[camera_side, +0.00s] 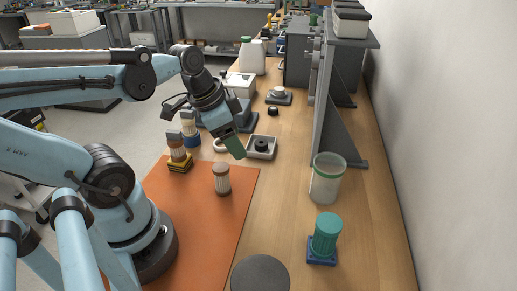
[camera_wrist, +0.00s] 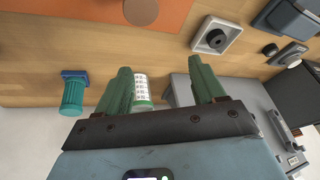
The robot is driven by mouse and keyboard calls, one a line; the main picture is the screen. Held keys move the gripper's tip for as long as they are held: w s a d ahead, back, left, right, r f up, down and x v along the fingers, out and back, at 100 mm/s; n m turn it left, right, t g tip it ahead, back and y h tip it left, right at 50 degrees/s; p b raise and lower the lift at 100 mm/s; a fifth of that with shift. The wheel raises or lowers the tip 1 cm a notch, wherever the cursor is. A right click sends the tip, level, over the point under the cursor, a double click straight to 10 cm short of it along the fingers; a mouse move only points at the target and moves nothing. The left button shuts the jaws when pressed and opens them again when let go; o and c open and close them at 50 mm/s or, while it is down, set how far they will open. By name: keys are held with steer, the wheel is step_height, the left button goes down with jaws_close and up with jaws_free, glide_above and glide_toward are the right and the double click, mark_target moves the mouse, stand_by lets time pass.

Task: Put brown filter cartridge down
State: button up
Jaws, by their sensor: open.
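The brown filter cartridge (camera_side: 222,179), with a brown cap and a pale pleated body, stands upright on the orange mat (camera_side: 215,240). Its round brown top shows at the upper edge of the wrist view (camera_wrist: 141,11). My gripper (camera_side: 236,148) has green fingers and is above and slightly right of the cartridge in the side view, apart from it. In the wrist view the fingers (camera_wrist: 160,82) are spread wide with nothing held between them.
A white tray with a black ring (camera_side: 261,147) sits beyond the mat. A brown-topped piece stands on a yellow-black base (camera_side: 179,162). A clear green-rimmed jar (camera_side: 327,180) and a green cartridge on a blue base (camera_side: 324,236) stand right. A grey upright panel (camera_side: 325,100) rises behind.

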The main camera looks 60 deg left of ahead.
steer(key=w+d+r+n+t, duration=0.1)
steer(key=w+d+n+t, duration=0.1)
steer(key=w+d+n, duration=0.1)
steer(key=shift+w+d+r+n+t, duration=0.2)
steer(key=shift+w+d+n+t, duration=0.15)
steer(key=shift+d, duration=0.45)
